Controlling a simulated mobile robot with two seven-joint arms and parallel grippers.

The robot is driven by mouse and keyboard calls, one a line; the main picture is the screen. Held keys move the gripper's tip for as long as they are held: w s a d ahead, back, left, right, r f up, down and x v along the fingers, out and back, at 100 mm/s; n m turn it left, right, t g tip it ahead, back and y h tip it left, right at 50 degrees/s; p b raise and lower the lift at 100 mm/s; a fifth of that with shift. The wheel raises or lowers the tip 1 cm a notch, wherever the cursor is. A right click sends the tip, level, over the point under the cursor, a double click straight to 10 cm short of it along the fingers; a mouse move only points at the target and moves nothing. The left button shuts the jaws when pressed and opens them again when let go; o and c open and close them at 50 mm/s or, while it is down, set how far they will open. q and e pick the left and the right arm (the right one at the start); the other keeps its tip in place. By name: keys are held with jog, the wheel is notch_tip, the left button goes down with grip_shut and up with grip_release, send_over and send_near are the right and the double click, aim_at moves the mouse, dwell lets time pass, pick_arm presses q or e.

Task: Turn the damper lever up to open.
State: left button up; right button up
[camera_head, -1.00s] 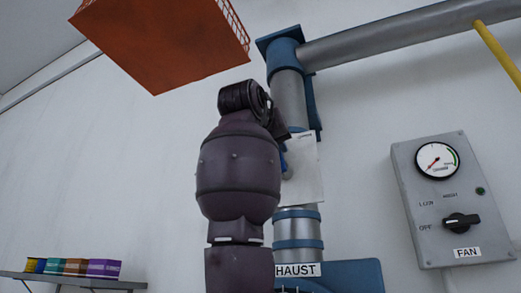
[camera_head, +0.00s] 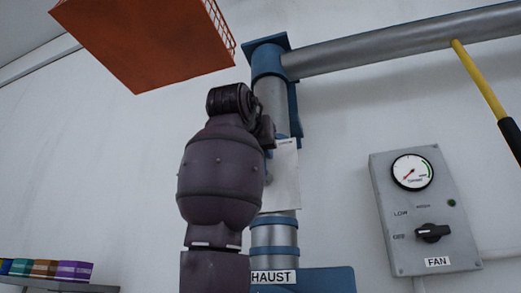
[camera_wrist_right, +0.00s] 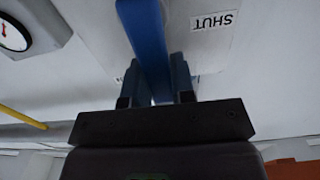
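The blue damper lever (camera_wrist_right: 150,45) runs down the middle of the right wrist view, between the two fingers of my right gripper (camera_wrist_right: 157,85). The fingers lie very close to its sides; whether they press on it is unclear. The white plate (camera_wrist_right: 215,45) beside the lever carries the word SHUT, upside down in this view. In the head view the plate (camera_head: 286,180) sits on the exhaust duct (camera_head: 274,236). My right arm covers most of the lever there, and my right gripper is hidden behind its wrist. My left gripper is not in view.
A grey fan box (camera_head: 425,210) with a gauge and black knob is on the wall at right. An orange box (camera_head: 145,40) hangs at upper left. A yellow bar (camera_head: 480,80) slants at upper right. A shelf with coloured boxes (camera_head: 45,268) is at lower left.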

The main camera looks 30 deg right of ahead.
jog(key=o, duration=0.4)
jog(key=shift+o, duration=0.2)
pick_arm(q)
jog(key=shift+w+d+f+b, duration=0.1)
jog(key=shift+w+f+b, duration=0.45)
jog(key=shift+b, duration=0.6)
pick_arm(e)
jog(key=v, duration=1.1)
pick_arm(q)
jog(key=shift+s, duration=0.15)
pick_arm(e)
jog(key=shift+d, duration=0.1)
